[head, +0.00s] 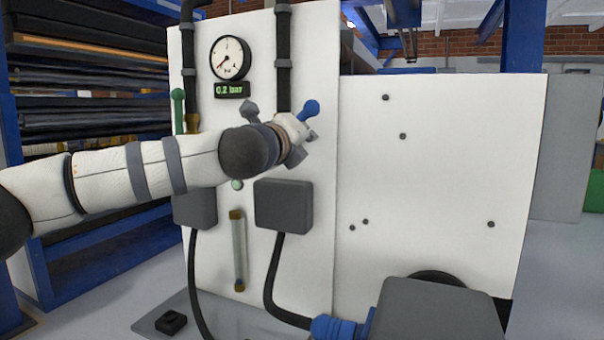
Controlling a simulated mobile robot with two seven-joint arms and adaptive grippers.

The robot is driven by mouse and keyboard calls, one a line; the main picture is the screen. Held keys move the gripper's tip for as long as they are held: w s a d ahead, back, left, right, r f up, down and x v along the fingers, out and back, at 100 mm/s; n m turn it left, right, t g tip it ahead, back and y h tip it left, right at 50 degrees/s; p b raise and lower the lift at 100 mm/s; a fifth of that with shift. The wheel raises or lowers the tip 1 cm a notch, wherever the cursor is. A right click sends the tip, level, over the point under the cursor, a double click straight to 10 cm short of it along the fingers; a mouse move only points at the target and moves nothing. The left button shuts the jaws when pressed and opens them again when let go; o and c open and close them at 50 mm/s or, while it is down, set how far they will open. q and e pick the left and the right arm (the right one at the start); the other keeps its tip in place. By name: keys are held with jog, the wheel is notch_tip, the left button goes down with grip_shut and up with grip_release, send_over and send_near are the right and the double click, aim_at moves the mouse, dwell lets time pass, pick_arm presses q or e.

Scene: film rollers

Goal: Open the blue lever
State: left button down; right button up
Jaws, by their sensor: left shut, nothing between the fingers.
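The blue lever (309,109) is on the white panel (314,60), to the right of and below the gauge. Its rounded blue end points up and to the right, and its lower end is hidden behind my left gripper (301,142). The gripper reaches in from the left, close to the lever's lower end. It is shut with nothing held. I cannot tell whether it touches the lever. My right gripper is not in view.
A round gauge (230,58) sits above a display (232,90) reading 0.2 bar. A green lever (178,108) is at the panel's left. Dark pipes (283,55) run down the panel. Grey boxes (283,206) with black hoses lie below my arm. The right-hand panel (440,150) is mostly bare.

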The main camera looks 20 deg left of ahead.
pick_arm(q)
jog(key=a+r+n+b, duration=0.3)
jog(key=a+r+n, duration=0.1)
jog(key=n, duration=0.4)
jog(key=shift+w+a+r, duration=0.2)
jog(key=shift+a+r, duration=0.05)
jog(key=shift+r, duration=0.25)
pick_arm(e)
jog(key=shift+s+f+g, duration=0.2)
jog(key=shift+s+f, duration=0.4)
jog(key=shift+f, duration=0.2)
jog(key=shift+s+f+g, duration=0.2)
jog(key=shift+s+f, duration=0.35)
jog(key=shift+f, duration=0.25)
